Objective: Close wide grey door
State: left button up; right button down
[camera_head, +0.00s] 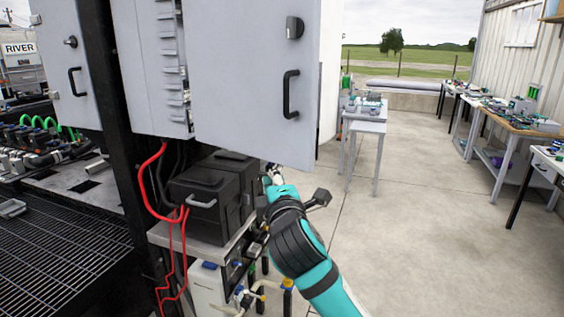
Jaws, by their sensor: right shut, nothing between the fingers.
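The wide grey door (245,75) hangs on the cabinet in the upper middle of the head view. It has a black handle (290,94) and a black latch (294,27) near its right edge. A notched inner strip (172,75) shows beside its left edge, so the door stands open at an angle. My right gripper (271,171) is shut and empty, just under the door's lower edge. Its fingertips are small and partly hidden, and I cannot tell whether they touch the door. My left gripper is not in view.
A black box (206,201) with a grey handle stands on a shelf below the door, left of my right arm. Red cables (150,190) hang beside it. A small table (366,124) stands behind on the right. The concrete floor (430,240) on the right is clear.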

aim_at(279, 158)
jog(key=shift+w+d+p, duration=0.25)
jog(key=shift+w+p, duration=0.1)
jog(key=shift+w, duration=0.9)
jog(key=shift+w+d+p, duration=0.2)
jog(key=shift+w+p, duration=0.2)
jog(key=shift+w, duration=0.8)
jog(key=shift+w+d+p, duration=0.25)
jog(key=shift+w+p, duration=0.1)
jog(key=shift+w, duration=0.9)
jog(key=shift+d, duration=0.1)
